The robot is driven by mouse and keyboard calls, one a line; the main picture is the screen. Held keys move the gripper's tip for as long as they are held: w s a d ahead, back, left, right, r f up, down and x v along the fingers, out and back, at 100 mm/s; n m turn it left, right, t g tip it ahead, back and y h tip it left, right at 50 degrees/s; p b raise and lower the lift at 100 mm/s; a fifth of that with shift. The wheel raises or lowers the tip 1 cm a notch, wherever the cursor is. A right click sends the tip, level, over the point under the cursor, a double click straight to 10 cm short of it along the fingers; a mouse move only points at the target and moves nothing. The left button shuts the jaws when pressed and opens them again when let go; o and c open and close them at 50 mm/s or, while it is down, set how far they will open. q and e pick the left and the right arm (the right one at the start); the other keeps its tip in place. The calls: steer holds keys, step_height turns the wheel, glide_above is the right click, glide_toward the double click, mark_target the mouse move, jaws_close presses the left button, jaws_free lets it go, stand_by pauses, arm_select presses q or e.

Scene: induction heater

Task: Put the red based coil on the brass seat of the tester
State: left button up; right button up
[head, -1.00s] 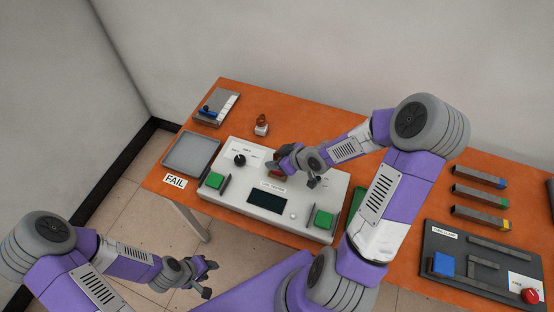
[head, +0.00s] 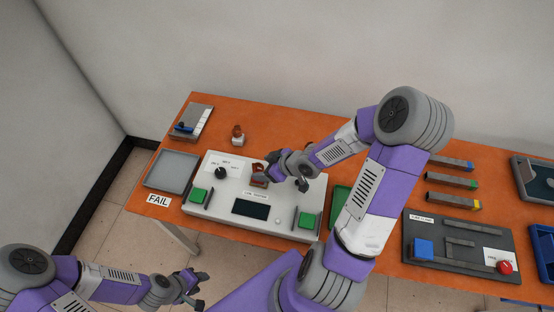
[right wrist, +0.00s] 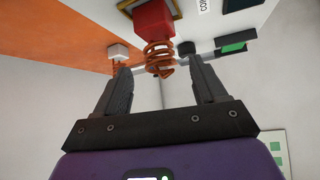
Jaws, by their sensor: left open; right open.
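The red-based coil (head: 259,169) stands on the white tester (head: 229,222), beside the dial. In the right wrist view, its red base (right wrist: 155,18) sits against the brass-edged seat (right wrist: 181,8), with the copper winding (right wrist: 159,56) pointing toward my gripper. Part of the seat is hidden behind the base. My right gripper (right wrist: 158,64) is open, its fingers on either side of the winding's free end with gaps on both sides. My left gripper (head: 196,285) is open and empty in front of the table, low at the left.
A coil with a white base (head: 238,138) stands behind the tester. A grey FAIL tray (head: 171,170) lies to its left, and a green tray (head: 339,200) to its right is partly hidden by my right arm. Bars and a dark fixture board (head: 460,260) lie further right.

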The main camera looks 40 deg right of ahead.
steer(key=p+v, duration=0.4)
steer(key=v, duration=0.3)
steer(key=shift+p, duration=0.3)
